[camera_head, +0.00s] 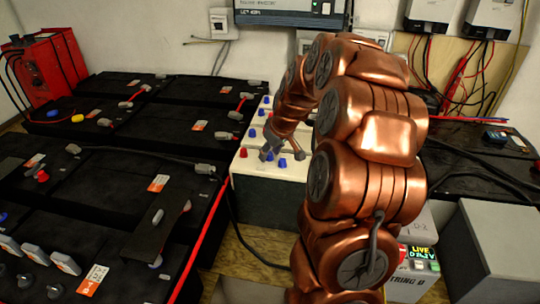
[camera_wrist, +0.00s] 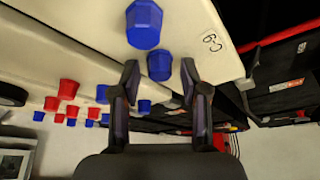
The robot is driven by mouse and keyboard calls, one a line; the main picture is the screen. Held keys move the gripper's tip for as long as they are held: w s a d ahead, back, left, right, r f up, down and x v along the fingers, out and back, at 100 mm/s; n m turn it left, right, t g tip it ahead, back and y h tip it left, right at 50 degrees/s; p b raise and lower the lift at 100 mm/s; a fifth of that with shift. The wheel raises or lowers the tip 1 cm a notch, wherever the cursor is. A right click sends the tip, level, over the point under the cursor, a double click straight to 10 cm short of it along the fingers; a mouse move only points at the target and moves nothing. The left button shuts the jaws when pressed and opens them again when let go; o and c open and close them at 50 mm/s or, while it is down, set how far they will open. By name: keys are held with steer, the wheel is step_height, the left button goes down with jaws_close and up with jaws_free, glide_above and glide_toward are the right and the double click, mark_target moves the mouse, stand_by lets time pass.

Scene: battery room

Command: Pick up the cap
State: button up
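Several small blue caps stand on the white battery top (camera_head: 243,165); one is left of my gripper (camera_head: 253,133) and another is below it (camera_head: 283,163). In the wrist view a faceted blue cap (camera_wrist: 160,65) lies between the lines of my two fingertips, and a larger-looking blue cap (camera_wrist: 143,24) is just beyond it. My gripper (camera_wrist: 160,72) is open, with a gap between its dark fingers and nothing clearly held. In the head view the gripper (camera_head: 271,151) is low over the white top, partly blending with the caps. Whether a finger touches a cap cannot be told.
Red caps (camera_wrist: 68,89) and further blue caps stand left in the wrist view. Black batteries (camera_head: 70,185) with cables fill the left. A red box (camera_head: 48,68) stands at the back left. A grey box (camera_head: 500,245) is at the right. My arm hides part of the white top.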

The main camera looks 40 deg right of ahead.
steer(key=c, duration=0.4)
steer(key=shift+c, duration=0.2)
steer(key=shift+r, duration=0.1)
